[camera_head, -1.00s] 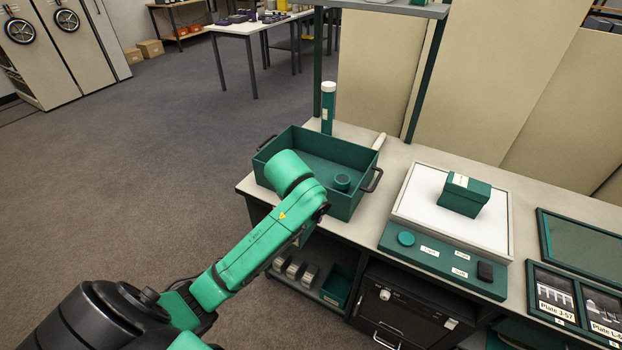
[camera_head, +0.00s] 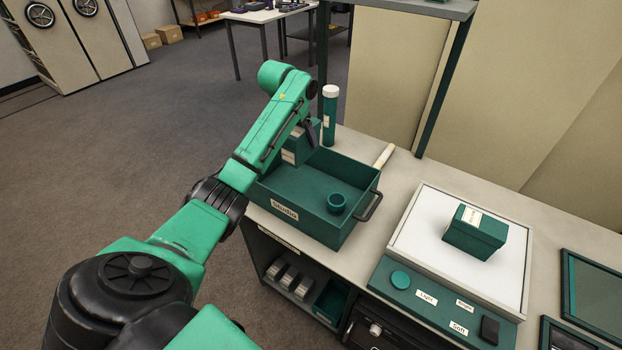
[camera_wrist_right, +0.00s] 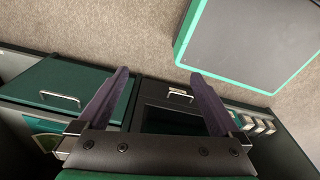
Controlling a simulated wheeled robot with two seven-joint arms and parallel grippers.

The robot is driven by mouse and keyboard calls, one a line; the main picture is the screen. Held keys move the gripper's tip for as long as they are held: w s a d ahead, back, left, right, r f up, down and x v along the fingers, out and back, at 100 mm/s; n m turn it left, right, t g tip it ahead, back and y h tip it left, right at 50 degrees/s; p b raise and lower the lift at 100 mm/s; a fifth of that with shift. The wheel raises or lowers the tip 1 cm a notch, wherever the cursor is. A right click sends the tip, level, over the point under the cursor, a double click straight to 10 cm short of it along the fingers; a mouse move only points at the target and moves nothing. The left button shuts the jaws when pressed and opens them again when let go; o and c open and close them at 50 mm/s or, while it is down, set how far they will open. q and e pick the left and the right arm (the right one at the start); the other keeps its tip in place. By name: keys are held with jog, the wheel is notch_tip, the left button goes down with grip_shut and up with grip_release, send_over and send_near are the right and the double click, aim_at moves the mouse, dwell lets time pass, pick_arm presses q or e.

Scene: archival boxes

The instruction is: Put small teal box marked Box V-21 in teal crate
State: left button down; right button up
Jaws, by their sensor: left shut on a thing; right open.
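Another teal box (camera_head: 475,235) with a label sits on the white panel. My right gripper (camera_wrist_right: 160,75) is open and empty in the right wrist view.
A tall teal tube (camera_head: 330,115) stands behind the crate, with a pale roll (camera_head: 384,155) beside it. The white light panel (camera_head: 412,226) with its teal control strip lies to the right. Shelf posts rise behind. The crate's middle is free.

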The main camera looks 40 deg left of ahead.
pick_arm(q)
jog(key=f, duration=0.1)
jog(key=s+f, duration=0.1)
jog(key=f, duration=0.3)
jog(key=shift+s+p, duration=0.3)
jog(key=shift+p, duration=0.05)
jog(key=f, duration=0.6)
jog(key=w+f, duration=0.1)
jog(key=f, duration=0.2)
jog(key=shift+f, duration=0.35)
jog(key=shift+a+f, duration=0.1)
jog(key=shift+f, duration=0.2)
grip_release()
pick_arm(e)
jog(key=s, duration=0.1)
jog(key=s+r, duration=0.1)
jog(key=shift+s+d, duration=0.15)
jog(key=shift+s, duration=0.2)
